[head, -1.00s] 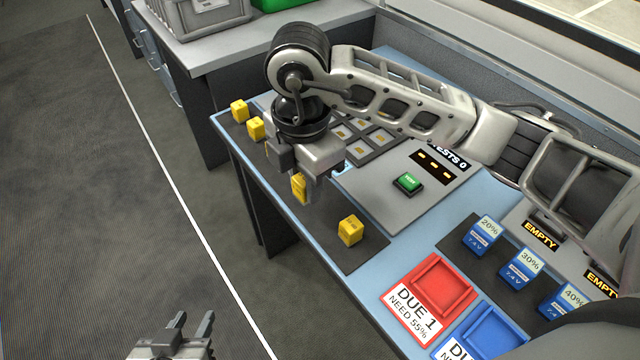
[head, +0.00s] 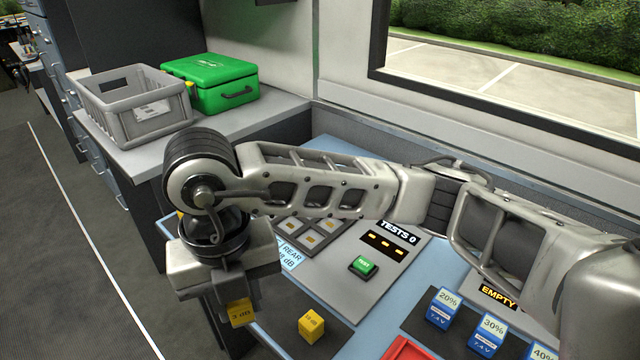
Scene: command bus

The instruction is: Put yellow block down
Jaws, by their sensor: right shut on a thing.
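In the head view, my right gripper (head: 228,300) points down at the front left edge of the blue table. It is shut on a yellow block (head: 240,312) marked "3 dB", whose lower part shows below the jaws. I cannot tell whether the block touches the dark mat (head: 290,345). A second yellow block (head: 312,324) sits on the mat to the right of the gripper. A sliver of another yellow block (head: 181,215) shows behind my wrist. My left gripper is out of the picture.
A grey panel with a green test button (head: 363,266) and a "TESTS 0" display (head: 385,243) lies behind. Blue battery blocks (head: 443,308) stand at right. A red tray (head: 408,350) shows at the bottom edge. A grey crate (head: 135,105) and green case (head: 210,82) stand on the back counter.

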